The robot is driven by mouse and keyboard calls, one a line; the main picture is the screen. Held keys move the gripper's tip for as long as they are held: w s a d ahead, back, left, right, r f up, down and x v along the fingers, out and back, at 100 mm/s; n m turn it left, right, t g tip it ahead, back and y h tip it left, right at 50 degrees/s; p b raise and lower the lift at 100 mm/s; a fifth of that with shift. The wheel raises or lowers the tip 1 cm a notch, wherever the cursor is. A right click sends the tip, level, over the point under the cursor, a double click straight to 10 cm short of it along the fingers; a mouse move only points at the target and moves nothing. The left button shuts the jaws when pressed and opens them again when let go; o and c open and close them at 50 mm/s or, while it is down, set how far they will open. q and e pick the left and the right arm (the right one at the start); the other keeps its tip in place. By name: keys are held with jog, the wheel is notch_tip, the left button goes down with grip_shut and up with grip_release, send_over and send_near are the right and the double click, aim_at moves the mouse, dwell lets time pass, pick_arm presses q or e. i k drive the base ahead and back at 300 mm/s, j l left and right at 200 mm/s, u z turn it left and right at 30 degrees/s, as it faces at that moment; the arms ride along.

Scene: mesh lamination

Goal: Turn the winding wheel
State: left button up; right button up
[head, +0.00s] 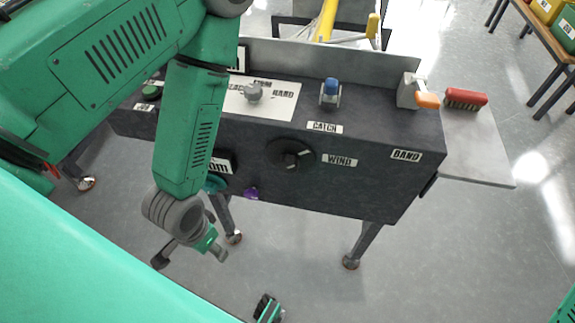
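The winding wheel (290,155) is a round black wheel on the dark front face of the machine, left of the label WIND (340,160). My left arm comes down in front of the machine's left part. Its gripper (191,257) hangs lower left of the wheel, apart from it, with its finger parts spread and nothing seen between them. A small green and black part (268,308) at the bottom edge may be the tip of my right gripper. It is cut off, so its opening does not show.
The machine top (370,125) carries a grey knob (253,92), a blue-topped catch (330,92) and an orange-handled part (425,100). A red brush (465,98) lies on the side shelf (470,150). A purple knob (251,193) sits below the wheel. Floor before the machine is clear.

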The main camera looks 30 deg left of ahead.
aim_at(291, 156)
jog(key=u, duration=1.25)
jog(key=j+z, duration=0.1)
jog(key=j, duration=0.35)
jog(key=k+j, duration=0.15)
jog(key=j, duration=0.3)
jog(key=j+z, duration=0.15)
jog(key=j, duration=0.3)
jog(key=k+j+z, duration=0.1)
jog(key=j, duration=0.3)
jog(key=k, duration=0.05)
